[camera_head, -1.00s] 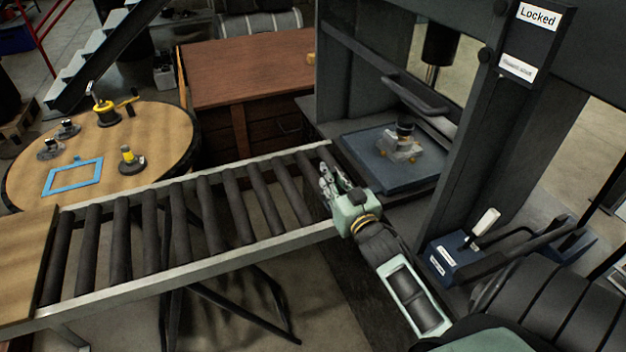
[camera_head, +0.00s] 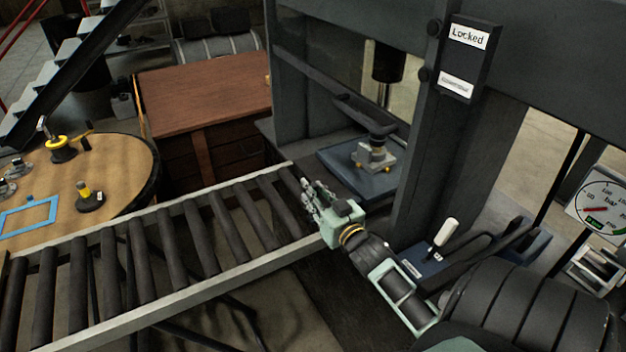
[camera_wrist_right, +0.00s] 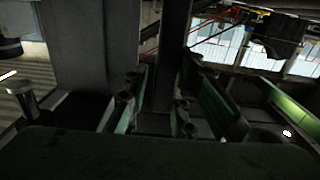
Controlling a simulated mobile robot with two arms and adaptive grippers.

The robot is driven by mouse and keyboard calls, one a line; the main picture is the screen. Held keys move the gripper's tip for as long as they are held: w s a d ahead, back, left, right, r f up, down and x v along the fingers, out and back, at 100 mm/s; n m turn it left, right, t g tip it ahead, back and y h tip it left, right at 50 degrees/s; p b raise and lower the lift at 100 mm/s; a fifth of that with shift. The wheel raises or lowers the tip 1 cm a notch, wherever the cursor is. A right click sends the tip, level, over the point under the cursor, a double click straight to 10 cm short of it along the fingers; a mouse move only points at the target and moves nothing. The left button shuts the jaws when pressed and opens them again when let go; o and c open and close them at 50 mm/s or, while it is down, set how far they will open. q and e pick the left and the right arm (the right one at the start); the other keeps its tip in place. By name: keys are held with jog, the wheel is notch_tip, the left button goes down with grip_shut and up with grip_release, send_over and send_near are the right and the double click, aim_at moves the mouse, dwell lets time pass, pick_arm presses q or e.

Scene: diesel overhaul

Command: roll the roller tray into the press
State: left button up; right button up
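The roller tray (camera_head: 335,156) is a flat blue-grey plate inside the press frame (camera_head: 410,170), beyond the end of the roller conveyor (camera_head: 190,235). A small metal part with yellowish feet (camera_head: 373,157) stands on it. My left gripper is out of view.
The dark press ram (camera_head: 388,62) hangs above the tray area. A sign reading "Locked" (camera_head: 468,37) is on the column. A white-handled lever box (camera_head: 432,257) and a gauge (camera_head: 602,205) are at right. A round table (camera_head: 120,165) and wooden desk (camera_head: 200,90) stand at left.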

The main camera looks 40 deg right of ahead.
jog(key=shift+o, duration=1.4)
jog(key=shift+d, duration=0.15)
jog(key=shift+s+a+f, duration=0.1)
jog(key=shift+s+a, duration=0.15)
jog(key=shift+s, duration=0.3)
jog(key=v, duration=1.1)
jog(key=shift+d, duration=0.15)
